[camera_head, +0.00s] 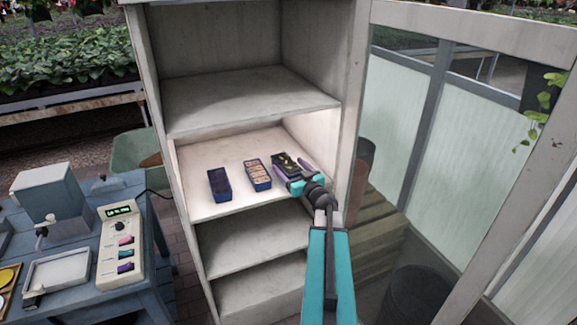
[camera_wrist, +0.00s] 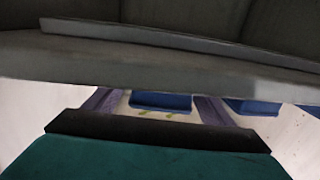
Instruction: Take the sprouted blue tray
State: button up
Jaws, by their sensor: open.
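Three small blue trays stand in a row on the lit middle shelf. The right tray (camera_head: 286,160) is dark inside with a few yellow-green sprouts. The middle tray (camera_head: 257,175) holds pale tan squares, and the left tray (camera_head: 219,185) looks plain and dark. My gripper (camera_head: 293,168) is at the near end of the right tray, with its purple fingers spread and partly covering that tray. In the wrist view, a blue tray (camera_wrist: 162,102) shows between my open fingers (camera_wrist: 158,110), with green bits just below its edge. I cannot tell whether the fingers touch it.
The shelf unit (camera_head: 255,119) has a board above the trays and more below; its right wall is close to my gripper. A shelf edge (camera_wrist: 150,70) crosses the wrist view. A blue table (camera_head: 75,255) with a machine and a control box stands left. A glazed frame stands right.

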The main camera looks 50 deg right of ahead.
aim_at(290, 166)
jog(key=shift+w, duration=0.15)
jog(key=shift+c, duration=0.6)
jog(key=c, duration=1.2)
jog(key=shift+r, duration=0.1)
jog(key=shift+r+b, duration=1.55)
jog(key=shift+r, duration=3.35)
